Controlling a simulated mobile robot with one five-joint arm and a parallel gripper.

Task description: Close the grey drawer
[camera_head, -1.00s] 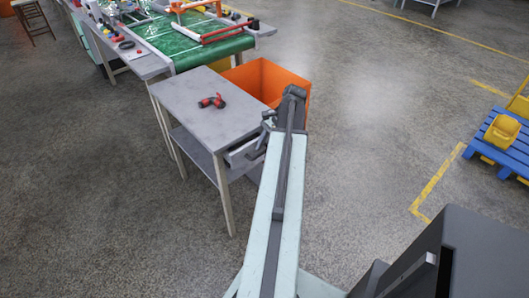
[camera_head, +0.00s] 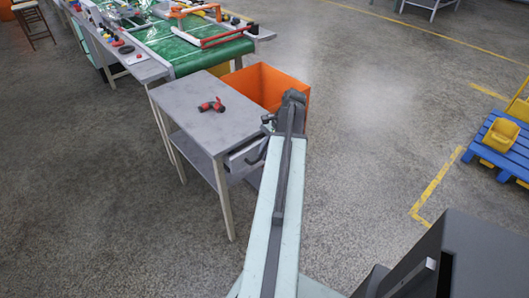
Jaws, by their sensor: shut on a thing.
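The grey drawer (camera_head: 240,160) is under the top of the grey table, at its right end. It sticks out partway towards my arm. My gripper (camera_head: 262,148) is at the drawer's outer end, low and left of my arm's elbow. It appears shut on the drawer's handle, but the fingers are small and dark, and the contact is partly hidden by my arm. The far side of the drawer is also hidden by my arm.
The grey table (camera_head: 205,120) holds a red and black tool (camera_head: 212,105). An orange bin (camera_head: 265,84) stands close behind the drawer. A green-topped bench (camera_head: 200,50) is beyond. Open floor lies to the right, up to a blue pallet (camera_head: 505,150) with yellow bins.

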